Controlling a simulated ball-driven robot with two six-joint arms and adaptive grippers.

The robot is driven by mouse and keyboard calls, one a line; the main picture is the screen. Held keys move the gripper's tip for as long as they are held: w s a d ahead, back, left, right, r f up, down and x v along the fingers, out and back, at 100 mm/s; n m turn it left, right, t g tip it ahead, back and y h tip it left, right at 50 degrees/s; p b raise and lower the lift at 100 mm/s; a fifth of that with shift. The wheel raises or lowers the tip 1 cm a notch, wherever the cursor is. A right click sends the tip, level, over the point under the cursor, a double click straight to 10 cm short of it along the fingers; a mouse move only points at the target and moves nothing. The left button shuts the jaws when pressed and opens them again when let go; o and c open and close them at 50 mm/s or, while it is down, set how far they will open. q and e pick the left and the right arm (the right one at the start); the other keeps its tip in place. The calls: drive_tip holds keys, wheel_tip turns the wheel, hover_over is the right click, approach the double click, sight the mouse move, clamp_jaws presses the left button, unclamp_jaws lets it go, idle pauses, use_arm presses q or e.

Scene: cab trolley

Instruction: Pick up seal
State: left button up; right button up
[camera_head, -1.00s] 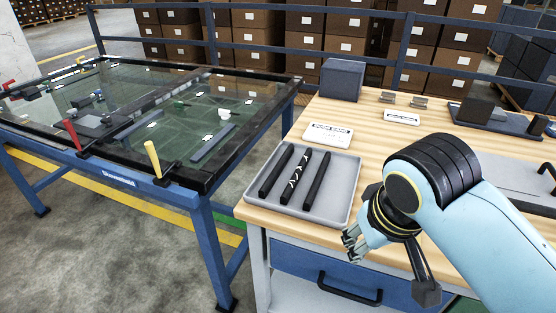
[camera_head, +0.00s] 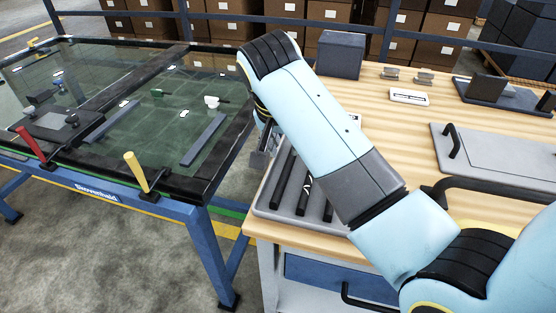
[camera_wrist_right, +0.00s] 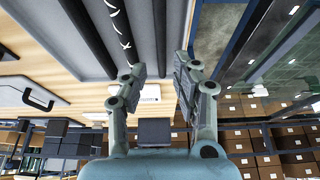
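Three long dark seals lie side by side in a grey tray (camera_head: 262,212) on the wooden bench. The left seal (camera_head: 284,178) and the middle seal with white marks (camera_head: 304,196) are partly hidden by my right arm in the head view. The right seal (camera_head: 328,213) shows only its near end. My right gripper (camera_head: 261,160) is at the tray's far left side, mostly hidden behind its own arm. In the right wrist view, its two fingers (camera_wrist_right: 160,85) are apart with nothing between them, and the marked seal (camera_wrist_right: 121,30) lies to their upper left. My left gripper is out of view.
A glass-topped blue table (camera_head: 150,120) with a yellow handle (camera_head: 136,171) and a red handle (camera_head: 31,146) stands left, across a gap. A dark grey block (camera_head: 340,54) stands at the bench's back. A grey panel with handles (camera_head: 500,160) lies right.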

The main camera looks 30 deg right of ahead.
sight(287, 166)
drive_tip(key=x, duration=0.3)
drive_tip(key=shift+d+f, duration=0.15)
drive_tip(key=shift+f, duration=0.2)
drive_tip(key=shift+w+f, duration=0.1)
drive_tip(key=shift+f, duration=0.2)
drive_tip(key=x, duration=0.4)
drive_tip(key=shift+w+f+b, duration=0.1)
drive_tip(key=shift+f+b, duration=0.2)
drive_tip(key=shift+f, duration=0.15)
drive_tip(key=shift+c, duration=1.9)
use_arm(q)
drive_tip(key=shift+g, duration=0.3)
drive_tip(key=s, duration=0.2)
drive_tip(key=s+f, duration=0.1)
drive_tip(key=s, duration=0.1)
use_arm(e)
clamp_jaws()
